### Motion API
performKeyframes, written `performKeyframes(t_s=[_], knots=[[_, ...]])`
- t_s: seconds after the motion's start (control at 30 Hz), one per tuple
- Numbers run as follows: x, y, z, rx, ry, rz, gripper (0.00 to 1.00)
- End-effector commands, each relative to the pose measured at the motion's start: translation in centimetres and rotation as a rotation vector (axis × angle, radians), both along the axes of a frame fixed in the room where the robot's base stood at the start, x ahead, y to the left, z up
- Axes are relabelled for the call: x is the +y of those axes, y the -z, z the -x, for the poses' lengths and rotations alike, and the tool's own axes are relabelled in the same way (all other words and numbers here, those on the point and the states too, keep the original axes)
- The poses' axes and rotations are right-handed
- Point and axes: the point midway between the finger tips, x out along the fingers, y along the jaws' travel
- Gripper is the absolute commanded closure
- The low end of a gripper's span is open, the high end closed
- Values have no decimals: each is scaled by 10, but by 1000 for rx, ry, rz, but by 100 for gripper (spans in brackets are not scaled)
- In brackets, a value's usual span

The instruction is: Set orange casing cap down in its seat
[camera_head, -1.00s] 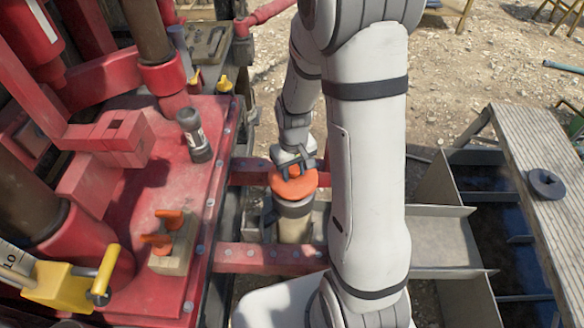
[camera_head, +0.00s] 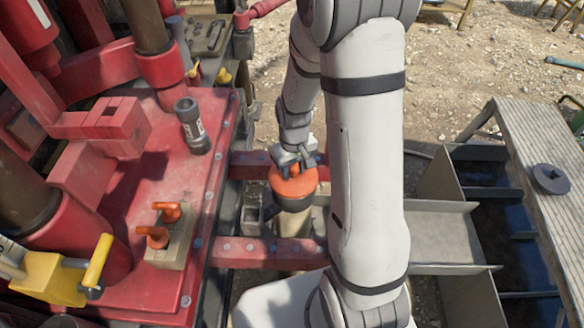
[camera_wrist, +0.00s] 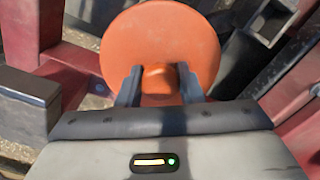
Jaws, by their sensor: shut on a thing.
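The orange casing cap (camera_head: 294,183) is a round disc with a raised knob in its middle. My gripper (camera_head: 295,164) is shut on that knob from above. In the wrist view the cap (camera_wrist: 160,40) fills the upper middle, with the knob between the two fingers of my gripper (camera_wrist: 158,84). The cap is over the top of the upright tan casing (camera_head: 292,223) with its dark collar (camera_head: 290,204). The cap hides the casing's opening, and I cannot tell whether it rests fully in its seat.
Red beams (camera_head: 265,250) run on both sides of the casing. A grey tank with compartments and a plank (camera_head: 535,150) stand at right.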

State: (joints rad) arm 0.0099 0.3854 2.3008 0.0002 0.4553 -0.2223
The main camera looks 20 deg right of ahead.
Motion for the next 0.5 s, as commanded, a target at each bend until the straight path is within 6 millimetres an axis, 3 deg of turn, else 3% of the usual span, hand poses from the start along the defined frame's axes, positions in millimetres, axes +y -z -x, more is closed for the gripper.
performKeyframes(t_s=[0.5], knots=[[0, 9, 0, 0, 1, 0, 93]])
